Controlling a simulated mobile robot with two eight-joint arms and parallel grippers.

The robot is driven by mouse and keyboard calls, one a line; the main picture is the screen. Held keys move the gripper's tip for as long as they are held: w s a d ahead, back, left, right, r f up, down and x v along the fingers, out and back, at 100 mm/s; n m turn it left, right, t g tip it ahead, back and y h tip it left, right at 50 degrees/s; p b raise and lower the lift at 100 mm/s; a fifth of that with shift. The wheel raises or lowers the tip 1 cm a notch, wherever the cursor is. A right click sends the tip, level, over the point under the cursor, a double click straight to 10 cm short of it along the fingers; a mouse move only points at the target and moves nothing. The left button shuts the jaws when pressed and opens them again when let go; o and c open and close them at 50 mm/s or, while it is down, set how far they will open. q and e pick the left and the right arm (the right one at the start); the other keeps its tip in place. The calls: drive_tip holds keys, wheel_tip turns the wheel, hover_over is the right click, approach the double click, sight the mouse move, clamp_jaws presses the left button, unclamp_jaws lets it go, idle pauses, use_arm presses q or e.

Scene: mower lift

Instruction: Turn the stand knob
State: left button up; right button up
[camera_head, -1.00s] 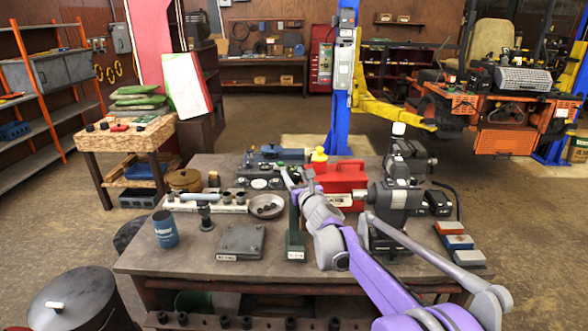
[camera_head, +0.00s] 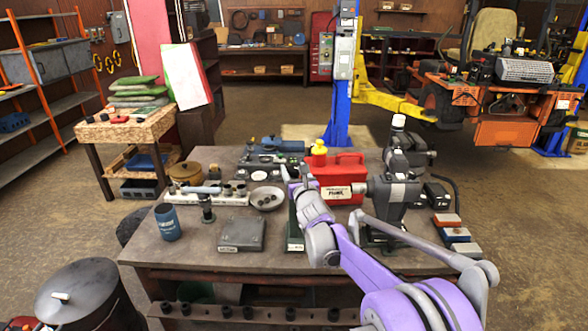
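A dark green upright stand (camera_head: 294,236) with a pale label at its foot is near the front middle of the workbench (camera_head: 200,262). My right arm reaches in from the lower right, and my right gripper (camera_head: 298,184) is at the upper end of this stand. The purple and grey wrist hides much of the stand's upper part. I cannot make out a knob there, nor whether the gripper touches it. The fingers are too small and overlapped to tell open from shut. My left gripper is not in view.
A red can (camera_head: 338,172) and a grey machine (camera_head: 395,195) stand right of the wrist. A flat grey plate (camera_head: 243,234), a bowl (camera_head: 266,198) and a blue cup (camera_head: 167,222) are to the left. Coloured blocks (camera_head: 455,235) lie at the right edge.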

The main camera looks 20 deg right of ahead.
drive_tip(key=shift+o, duration=1.1)
drive_tip(key=shift+r, duration=0.1)
drive_tip(key=shift+s, duration=0.1)
drive_tip(key=s+a, duration=0.2)
drive_tip(key=s, duration=0.8)
drive_tip(key=shift+s, duration=0.3)
drive_tip(key=shift+a, duration=0.1)
